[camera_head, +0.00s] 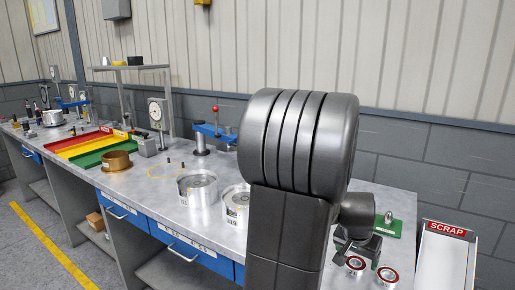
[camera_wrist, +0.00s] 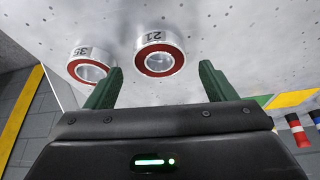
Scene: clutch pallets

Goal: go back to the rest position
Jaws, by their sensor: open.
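My gripper (camera_wrist: 162,74) is open, with its two green fingers apart and nothing between them. In the wrist view, a silver ring marked 21 with a red face (camera_wrist: 172,45) lies just beyond the fingertips. A similar ring marked 35 (camera_wrist: 93,52) lies to its left, beyond the left finger. In the head view the two rings show at the right front of the bench, one (camera_head: 355,263) beside the other (camera_head: 388,275). My arm's large dark links fill the middle of the head view, and my gripper is partly hidden behind them.
The grey bench (camera_head: 145,185) holds two silver cups (camera_head: 197,192), a brass cup (camera_head: 116,161), coloured trays (camera_head: 82,147), a blue press (camera_head: 215,132) and a dial gauge stand (camera_head: 157,115). A green plate (camera_head: 388,228) stands behind the rings. A SCRAP bin (camera_head: 447,260) is at the right.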

